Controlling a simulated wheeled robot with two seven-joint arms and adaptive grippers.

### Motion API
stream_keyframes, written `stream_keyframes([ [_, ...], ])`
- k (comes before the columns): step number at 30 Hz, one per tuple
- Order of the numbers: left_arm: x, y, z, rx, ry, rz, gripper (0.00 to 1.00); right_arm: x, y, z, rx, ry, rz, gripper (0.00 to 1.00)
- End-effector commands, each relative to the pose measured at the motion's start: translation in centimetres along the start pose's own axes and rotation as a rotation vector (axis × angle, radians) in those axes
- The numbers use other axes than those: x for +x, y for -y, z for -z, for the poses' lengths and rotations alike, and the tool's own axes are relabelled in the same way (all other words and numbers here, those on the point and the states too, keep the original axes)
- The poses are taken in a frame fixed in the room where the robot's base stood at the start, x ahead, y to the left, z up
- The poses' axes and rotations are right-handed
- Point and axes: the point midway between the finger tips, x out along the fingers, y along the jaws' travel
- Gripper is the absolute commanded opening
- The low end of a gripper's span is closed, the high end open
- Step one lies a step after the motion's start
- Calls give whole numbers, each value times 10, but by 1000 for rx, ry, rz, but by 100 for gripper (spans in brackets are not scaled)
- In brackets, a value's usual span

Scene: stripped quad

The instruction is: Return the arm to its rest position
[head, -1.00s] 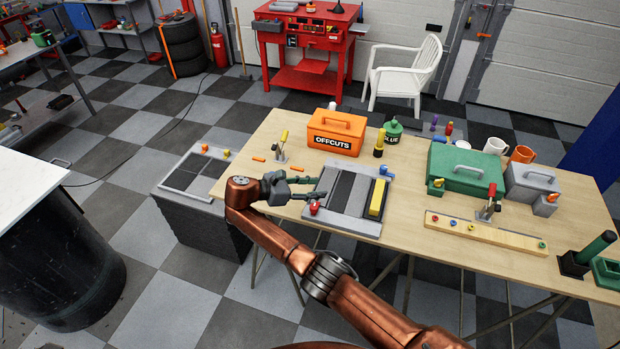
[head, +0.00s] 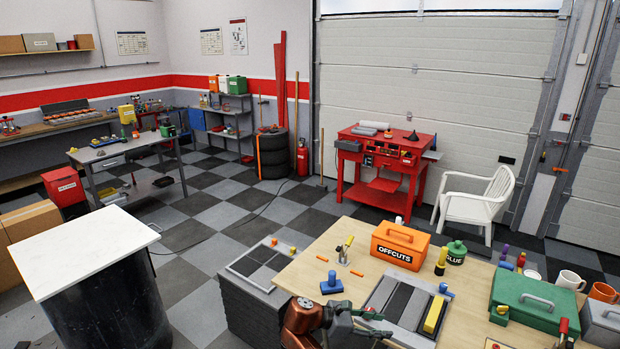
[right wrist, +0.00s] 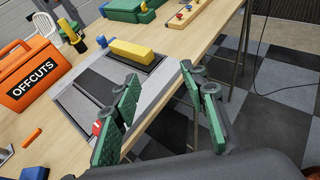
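My right gripper (head: 362,322) shows at the bottom of the head view, by the table's near edge. In the right wrist view its two green-padded fingers (right wrist: 163,108) stand wide apart with nothing between them, so it is open. The grey tray with dark strips (head: 370,300) and a yellow block (head: 433,314) lies just beyond the gripper; both also show in the right wrist view. A red knob (right wrist: 97,128) at the tray's edge is partly behind a finger. My left gripper is not in view.
A blue piece (head: 331,284) stands on the wooden table (head: 300,275) left of the gripper, near orange pegs. The orange OFFCUTS box (head: 400,243), green glue pot (head: 456,252) and green toolbox (head: 537,305) stand farther back. A white-topped bin (head: 80,250) is at left.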

Motion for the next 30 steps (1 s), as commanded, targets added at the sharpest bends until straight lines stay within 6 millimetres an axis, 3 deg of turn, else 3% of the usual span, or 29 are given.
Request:
stream_keyframes([
  [3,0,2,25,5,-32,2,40,2,-1,6,-2,-6,-3,40],
  [14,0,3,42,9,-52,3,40,37,-2,67,7,-88,-36,40],
  [20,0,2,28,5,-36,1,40,75,8,121,29,-167,-43,40],
  [26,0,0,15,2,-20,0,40,131,39,210,81,-303,-29,40],
  [30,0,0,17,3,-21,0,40,175,80,293,156,-438,4,40],
])
